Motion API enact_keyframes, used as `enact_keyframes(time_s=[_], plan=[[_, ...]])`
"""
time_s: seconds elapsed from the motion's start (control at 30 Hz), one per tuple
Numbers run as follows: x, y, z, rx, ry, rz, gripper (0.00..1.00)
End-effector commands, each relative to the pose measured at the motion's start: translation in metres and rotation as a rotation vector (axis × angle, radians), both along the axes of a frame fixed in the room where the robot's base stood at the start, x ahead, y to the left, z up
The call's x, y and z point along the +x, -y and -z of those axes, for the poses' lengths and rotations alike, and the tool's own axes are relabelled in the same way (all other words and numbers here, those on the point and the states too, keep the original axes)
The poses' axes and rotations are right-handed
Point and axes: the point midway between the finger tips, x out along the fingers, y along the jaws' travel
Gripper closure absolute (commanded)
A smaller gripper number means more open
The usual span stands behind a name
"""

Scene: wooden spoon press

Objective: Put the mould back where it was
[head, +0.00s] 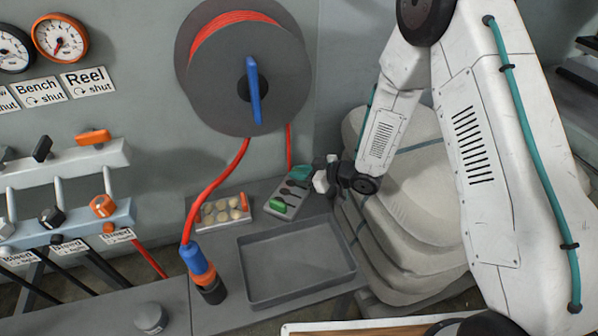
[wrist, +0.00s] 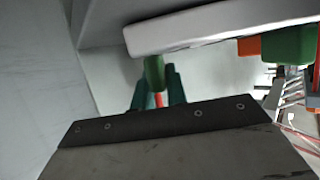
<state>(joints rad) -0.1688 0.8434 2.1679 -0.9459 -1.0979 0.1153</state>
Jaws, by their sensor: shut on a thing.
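The mould (head: 290,204) is a small grey slab with dark spoon-shaped hollows and a bright green block (head: 278,206) at its near end. In the head view it is at the back of the grey bench, left of the pale sacks. My gripper (head: 302,173) reaches in from the right, its teal fingers at the mould's far end. In the wrist view my gripper (wrist: 157,88) is shut, with a green grip (wrist: 154,70) between the fingers. I cannot tell whether the mould rests on the bench or hangs just above it.
A shallow grey tray (head: 247,287) lies empty in front. A board with several pale round pieces (head: 211,217) is to the left. A black, orange and blue cylinder (head: 206,278) stands near the tray. A red hose (head: 216,185) drops from the reel (head: 205,85). Pale sacks (head: 420,200) stand close on the right.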

Motion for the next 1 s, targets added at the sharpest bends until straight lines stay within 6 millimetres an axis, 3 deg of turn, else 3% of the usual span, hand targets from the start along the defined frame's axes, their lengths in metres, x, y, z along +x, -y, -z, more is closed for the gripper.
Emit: enact_keyframes(time_s=[0.3, 0.33, 0.4, 0.73, 1.0], plan=[[0.001, 0.001, 0.002, 0.002, 0.001, 0.002, 1.0], [0.0, 0.001, 0.002, 0.0, 0.0, 0.002, 0.8], [0.0, 0.001, 0.002, 0.0, 0.0, 0.002, 0.64], [0.001, 0.002, -0.001, 0.0, 0.0, 0.003, 0.64], [-0.018, 0.039, -0.018, 0.0, 0.0, 0.007, 0.64]])
